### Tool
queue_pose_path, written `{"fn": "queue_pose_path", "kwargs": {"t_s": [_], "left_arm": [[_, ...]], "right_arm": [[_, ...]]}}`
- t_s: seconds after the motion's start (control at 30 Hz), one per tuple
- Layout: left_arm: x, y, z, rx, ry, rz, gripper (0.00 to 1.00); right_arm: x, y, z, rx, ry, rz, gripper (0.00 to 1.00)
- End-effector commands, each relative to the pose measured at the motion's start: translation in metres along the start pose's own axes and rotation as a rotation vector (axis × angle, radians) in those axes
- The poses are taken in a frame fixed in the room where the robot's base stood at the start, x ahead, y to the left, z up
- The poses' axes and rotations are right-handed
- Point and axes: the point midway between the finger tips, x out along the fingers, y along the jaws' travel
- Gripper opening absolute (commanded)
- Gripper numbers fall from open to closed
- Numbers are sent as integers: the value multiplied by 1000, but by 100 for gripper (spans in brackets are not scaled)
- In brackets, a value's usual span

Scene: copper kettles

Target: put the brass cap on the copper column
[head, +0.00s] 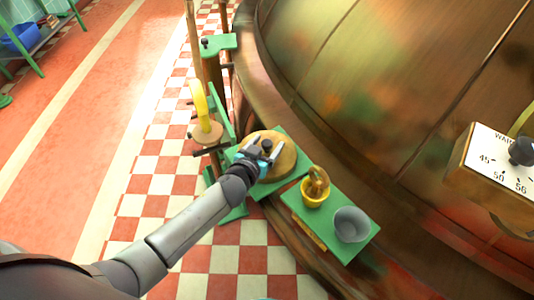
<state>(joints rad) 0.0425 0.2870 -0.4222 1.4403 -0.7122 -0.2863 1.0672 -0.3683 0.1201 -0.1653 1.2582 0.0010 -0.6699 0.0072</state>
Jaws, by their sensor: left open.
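My left gripper (262,153) is open over a round tan-gold disc (287,160) on a green shelf. The disc may be the brass cap; the gripper hides part of it, and I cannot tell whether they touch. A dark spot shows between or behind the fingers, too small to make out. Behind to the left, a yellow upright piece (199,100) stands on a round tan base (207,133). I cannot tell for certain which thing is the copper column. My right gripper is not in view.
A green shelf (356,251) to the right holds a yellow pot (315,199) with a brown ring-shaped thing (318,181) and a grey cup (352,225). A large copper kettle (370,80) and a dial box (497,165) fill the right. The checked floor (160,165) at left is clear.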

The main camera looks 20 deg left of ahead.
Motion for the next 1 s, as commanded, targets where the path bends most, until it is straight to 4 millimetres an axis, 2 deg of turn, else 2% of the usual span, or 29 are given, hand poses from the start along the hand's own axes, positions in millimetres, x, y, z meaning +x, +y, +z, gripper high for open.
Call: {"fn": "queue_pose_path", "kwargs": {"t_s": [0.27, 0.9, 1.0], "left_arm": [[1, 0, 0, 0, -1, 0, 73], [1, 0, 0, -1, -1, 0, 2], [1, 0, 0, -1, -1, 0, 0]], "right_arm": [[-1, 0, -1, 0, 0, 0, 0], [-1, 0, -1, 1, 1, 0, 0], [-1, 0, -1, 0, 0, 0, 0]]}}
